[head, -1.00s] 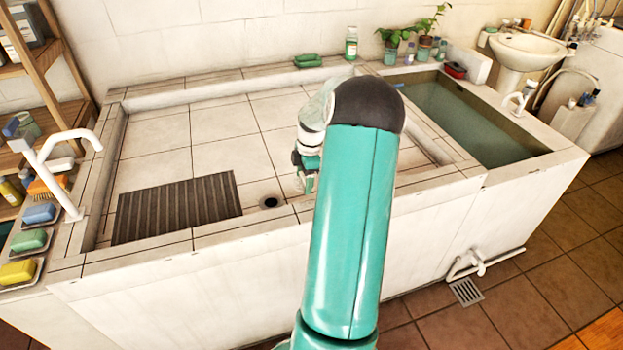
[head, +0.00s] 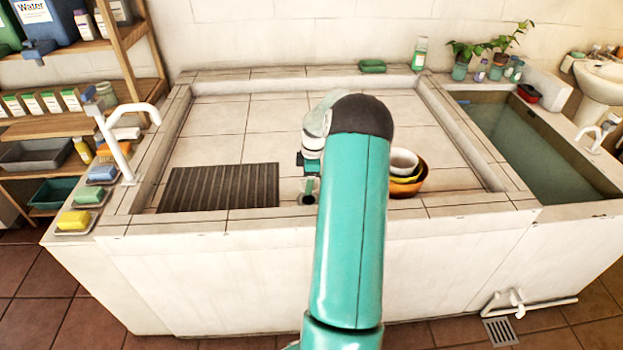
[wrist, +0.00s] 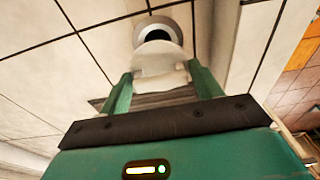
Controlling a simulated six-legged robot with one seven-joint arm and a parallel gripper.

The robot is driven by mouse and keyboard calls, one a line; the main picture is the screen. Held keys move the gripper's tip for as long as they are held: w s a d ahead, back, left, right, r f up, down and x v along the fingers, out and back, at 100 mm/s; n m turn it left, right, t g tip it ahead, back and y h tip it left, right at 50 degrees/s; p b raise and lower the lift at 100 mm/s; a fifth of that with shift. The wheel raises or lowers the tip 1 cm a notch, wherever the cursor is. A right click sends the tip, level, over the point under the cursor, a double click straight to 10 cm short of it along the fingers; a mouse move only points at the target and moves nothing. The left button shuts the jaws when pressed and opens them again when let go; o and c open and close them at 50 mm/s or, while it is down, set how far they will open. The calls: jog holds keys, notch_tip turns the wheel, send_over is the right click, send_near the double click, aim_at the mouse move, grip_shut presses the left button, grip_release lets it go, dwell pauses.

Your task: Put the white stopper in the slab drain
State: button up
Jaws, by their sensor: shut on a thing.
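My gripper (wrist: 163,84) is shut on the white stopper (wrist: 160,64), which sits between its two green fingers in the wrist view. The slab drain (wrist: 154,31), a dark hole with a pale grey ring, shows just beyond the stopper. The stopper's far edge overlaps the near part of the ring in the picture; the height between them cannot be told. In the head view my gripper (head: 309,184) is low at the slab's front, left of my arm, and largely covers the drain. The stopper cannot be made out there.
A dark ribbed mat (head: 220,187) lies left of the drain. Stacked bowls (head: 408,174) stand to the right, partly behind my arm. A raised tiled rim (head: 250,220) runs along the front. The slab's middle (head: 225,115) is clear. A water-filled basin (head: 540,145) is at right.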

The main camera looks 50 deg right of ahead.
jog(key=shift+s+f, duration=0.1)
jog(key=shift+f, duration=2.75)
jog(key=shift+f, duration=0.5)
jog(key=o, duration=0.7)
jog(key=shift+d, duration=0.1)
jog(key=shift+s+d+r, duration=0.15)
jog(key=shift+r, duration=1.65)
jog(key=shift+s+d+r, duration=0.15)
jog(key=shift+s+r, duration=0.05)
jog(key=shift+r, duration=1.6)
jog(key=shift+s+d+r, duration=0.15)
jog(key=shift+r, duration=1.65)
